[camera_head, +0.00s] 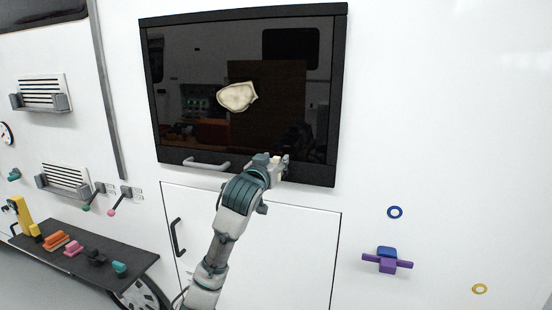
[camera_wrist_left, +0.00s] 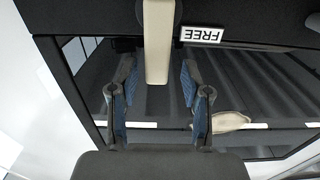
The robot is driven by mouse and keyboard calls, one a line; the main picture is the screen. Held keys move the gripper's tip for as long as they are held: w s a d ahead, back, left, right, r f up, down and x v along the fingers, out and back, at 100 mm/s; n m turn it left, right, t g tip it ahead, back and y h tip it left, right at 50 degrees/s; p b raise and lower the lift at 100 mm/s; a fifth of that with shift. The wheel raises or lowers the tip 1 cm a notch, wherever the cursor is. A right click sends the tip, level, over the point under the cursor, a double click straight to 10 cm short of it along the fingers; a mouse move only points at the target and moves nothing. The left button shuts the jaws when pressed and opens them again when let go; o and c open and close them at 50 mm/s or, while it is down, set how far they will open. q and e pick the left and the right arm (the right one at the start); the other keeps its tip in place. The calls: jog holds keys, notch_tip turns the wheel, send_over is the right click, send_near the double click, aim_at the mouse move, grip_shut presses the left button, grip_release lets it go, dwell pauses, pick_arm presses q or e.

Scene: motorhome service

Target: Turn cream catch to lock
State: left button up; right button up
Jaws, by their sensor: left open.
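The cream catch (camera_wrist_left: 158,42) is a long bar on the black frame below the dark window. In the left wrist view it runs lengthwise between the two blue-padded fingers of my left gripper (camera_wrist_left: 157,82). The fingers stand apart, one on each side, with visible gaps to the bar. A label plate (camera_wrist_left: 201,35) reading FREE, upside down in this view, sits beside the catch. In the head view my left gripper (camera_head: 276,166) is at the window's lower frame and mostly hides the catch. My right gripper is not in view.
The dark window (camera_head: 190,65) carries an irregular pale patch (camera_head: 237,96). A grey handle (camera_head: 206,164) is left of my gripper. Below is a white door (camera_head: 300,245) with a black handle (camera_head: 177,238). A purple and blue fitting (camera_head: 387,261) is at right. A dark shelf (camera_head: 130,256) holds coloured pieces.

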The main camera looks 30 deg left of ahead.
pick_arm(q)
jog(key=shift+w+a, duration=0.15)
jog(key=shift+w, duration=0.5)
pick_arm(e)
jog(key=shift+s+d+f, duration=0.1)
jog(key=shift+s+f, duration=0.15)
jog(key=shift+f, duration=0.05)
pick_arm(q)
grip_shut()
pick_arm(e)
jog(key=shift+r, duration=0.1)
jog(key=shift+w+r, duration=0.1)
